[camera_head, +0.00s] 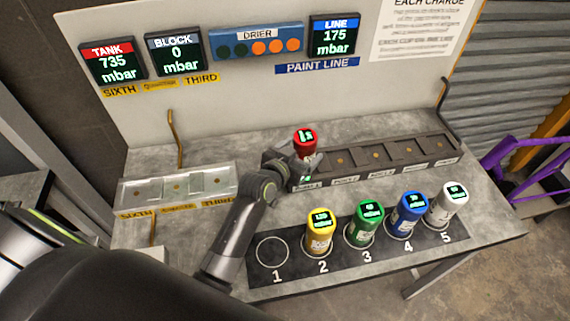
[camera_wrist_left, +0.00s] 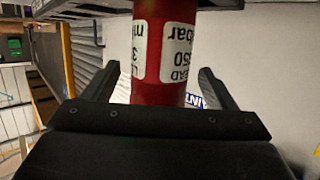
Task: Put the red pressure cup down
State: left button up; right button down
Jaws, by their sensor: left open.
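The red pressure cup (camera_head: 305,138) stands upright at the left end of the dark port block (camera_head: 437,149), with its display facing up. Its base is hidden behind my gripper in the head view, so its seating cannot be told. My left gripper (camera_head: 308,163) is at the cup and open. In the left wrist view the red cup (camera_wrist_left: 158,60), with white labels, stands between the two fingers of the left gripper (camera_wrist_left: 156,84), with a gap on each side. My right gripper is not in view.
A dark strip (camera_head: 252,283) in front has an empty ring at 1, with yellow (camera_head: 320,235), green (camera_head: 364,228), blue (camera_head: 407,218) and white (camera_head: 448,205) cups at 2 to 5. A clear block (camera_head: 130,192) sits left. Panel displays (camera_head: 112,63) hang behind.

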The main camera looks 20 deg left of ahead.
pick_arm(q)
jog(key=b+v, duration=0.1)
jog(key=v, duration=0.9)
jog(key=shift+b, duration=0.35)
jog(key=shift+s+r, duration=0.1)
